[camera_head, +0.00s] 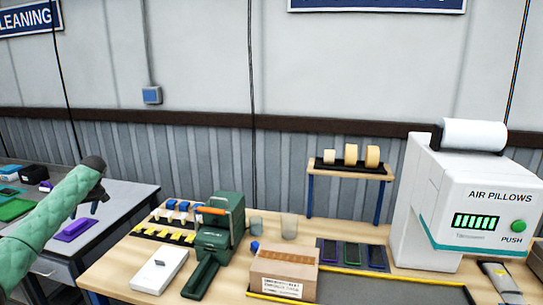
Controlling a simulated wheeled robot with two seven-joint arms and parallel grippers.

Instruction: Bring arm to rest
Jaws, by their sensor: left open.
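My left arm comes in from the left in a green quilted sleeve. My left gripper (87,207) is dark, points downward and is open, with nothing seen between its fingers. In the picture it shows over the grey table, near a purple flat item (74,229); I cannot tell its height above it. My right gripper is not in view. A closed brown carton (284,272) stands on the wooden workbench at the front middle, well to the right of the left gripper.
The wooden workbench (112,272) holds a green tape dispenser (213,240), a white box (159,270), a dark mat (385,291) and a large white air-pillow machine (470,200). Tape rolls (351,154) stand on a raised shelf. The grey table (125,203) is at left.

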